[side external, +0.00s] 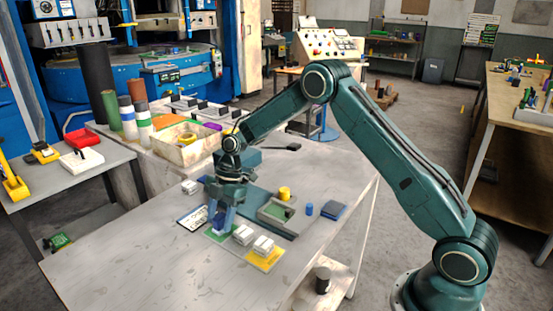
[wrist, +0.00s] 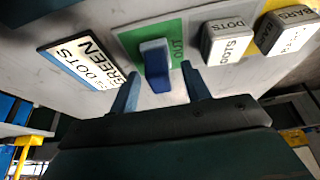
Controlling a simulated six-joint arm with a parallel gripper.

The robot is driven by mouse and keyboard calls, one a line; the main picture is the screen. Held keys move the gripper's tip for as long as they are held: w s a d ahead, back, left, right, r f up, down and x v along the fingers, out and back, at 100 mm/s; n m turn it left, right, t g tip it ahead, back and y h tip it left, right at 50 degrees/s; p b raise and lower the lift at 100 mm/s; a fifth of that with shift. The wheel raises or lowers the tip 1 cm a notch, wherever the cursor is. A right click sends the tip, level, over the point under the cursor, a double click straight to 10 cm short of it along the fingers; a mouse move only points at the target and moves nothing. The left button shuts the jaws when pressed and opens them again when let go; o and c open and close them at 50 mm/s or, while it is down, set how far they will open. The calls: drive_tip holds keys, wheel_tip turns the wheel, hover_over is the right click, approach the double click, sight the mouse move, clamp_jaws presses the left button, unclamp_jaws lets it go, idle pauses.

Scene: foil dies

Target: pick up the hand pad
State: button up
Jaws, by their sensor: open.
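No label in view names the hand pad. A small blue block (wrist: 154,62) stands on a green patch (wrist: 178,42) marked with "OUT" lettering. My gripper (wrist: 160,72) is open, with one finger on each side of this block; I cannot tell whether either finger touches it. In the side view my gripper (side external: 219,225) points down at the green patch (side external: 215,236) and mostly hides the block. A flat dark blue pad (side external: 333,210) lies at the right of the table, apart from my gripper.
White blocks, one marked "DOTS" (wrist: 228,42) and one "BARS" (wrist: 286,32), stand close to the right. A "GREEN DOTS" card (wrist: 82,62) lies to the left. A tray (side external: 277,212), yellow cylinder (side external: 285,193) and blue cylinder (side external: 309,209) stand behind. The table's front left is clear.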

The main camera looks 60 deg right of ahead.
sight(220, 216)
drive_tip(key=shift+c, duration=0.5)
clamp_jaws()
drive_tip(key=shift+r, duration=0.1)
wheel_tip(220, 216, up, 20)
idle(0.5)
idle(0.5)
